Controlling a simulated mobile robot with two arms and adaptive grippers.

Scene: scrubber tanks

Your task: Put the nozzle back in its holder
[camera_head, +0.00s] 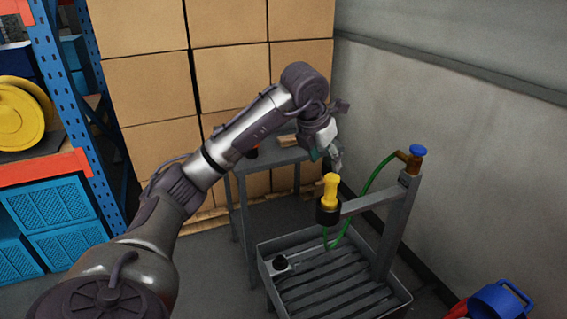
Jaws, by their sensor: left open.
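The yellow nozzle (330,189) stands roughly upright in the black cup-like holder (327,214) at the end of a grey bracket. A green hose (370,178) runs from the post's blue-topped fitting (417,151) and also shows below the holder. My left gripper (337,163) is open just above the nozzle's top, apart from it as far as I can see. Its fingers are small and partly hidden by the wrist. My right gripper is not in view.
A grey slatted tank (262,270) stands below the bracket, with a black cap-like part on it. A small grey table (270,161) is behind my left arm. Stacked cartons (140,90), a blue rack (65,90) and a wall (460,130) bound the space.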

